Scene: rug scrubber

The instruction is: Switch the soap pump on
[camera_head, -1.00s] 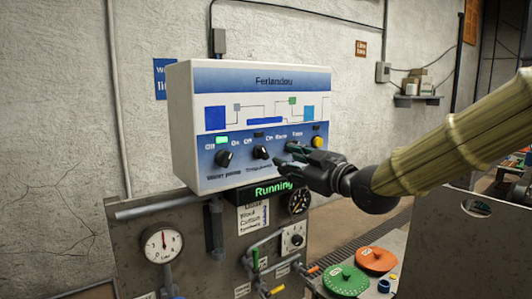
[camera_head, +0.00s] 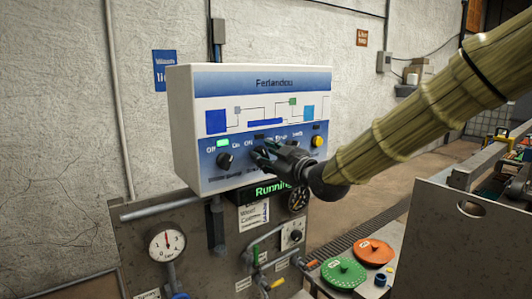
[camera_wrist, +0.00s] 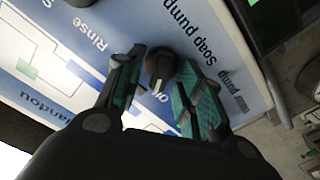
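The soap pump knob (camera_wrist: 160,68) is black and round with a white pointer mark, on the blue strip of the white control panel (camera_head: 183,140). In the wrist view it sits between the two fingers of my gripper (camera_wrist: 161,60), which are apart, one on each side. I cannot tell whether they touch it. Its pointer is toward the lettering that reads "Off", partly covered by my gripper. In the head view my gripper (camera_head: 262,155) is at the panel's middle knob and hides most of it. The indicator (camera_head: 258,136) above that knob is dark.
The water pump knob (camera_head: 224,160) is to the left, under a lit green indicator (camera_head: 222,143). A yellow button (camera_head: 317,142) is to the right. A green "Running" display (camera_head: 270,190) is below. Pipes and a gauge (camera_head: 167,244) are lower down.

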